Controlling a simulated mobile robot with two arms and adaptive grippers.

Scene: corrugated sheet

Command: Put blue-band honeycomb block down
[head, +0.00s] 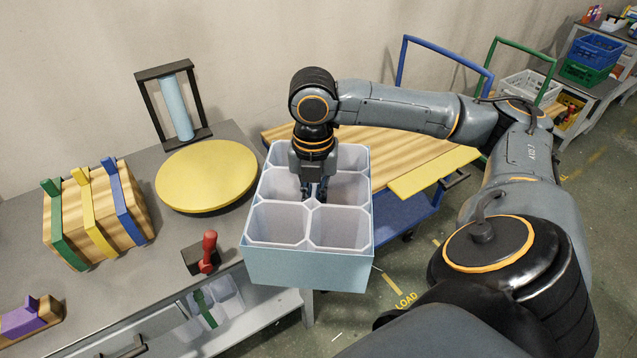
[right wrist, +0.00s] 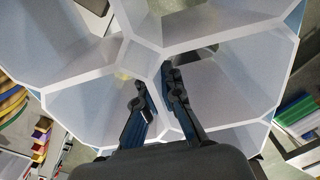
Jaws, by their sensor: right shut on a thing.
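The honeycomb block (head: 308,268) is a pale grid of several open cells with a light blue band around its outside. My right gripper (head: 313,196) reaches down into it from above and is shut on an inner cell wall near its middle. In the right wrist view, the fingers (right wrist: 158,100) go down on both sides of that wall (right wrist: 142,62). The block is in front of the bench's right edge and the wooden cart top. Through its cells, the right wrist view shows floor and things lower down. My left gripper is in neither view.
The grey bench (head: 170,235) holds a yellow disc (head: 207,176), a strapped wooden block (head: 98,215), a red-handled tool (head: 208,250) and a framed blue roller (head: 175,105). A wood-topped cart (head: 410,155) stands behind. Clear bench surface lies between disc and wooden block.

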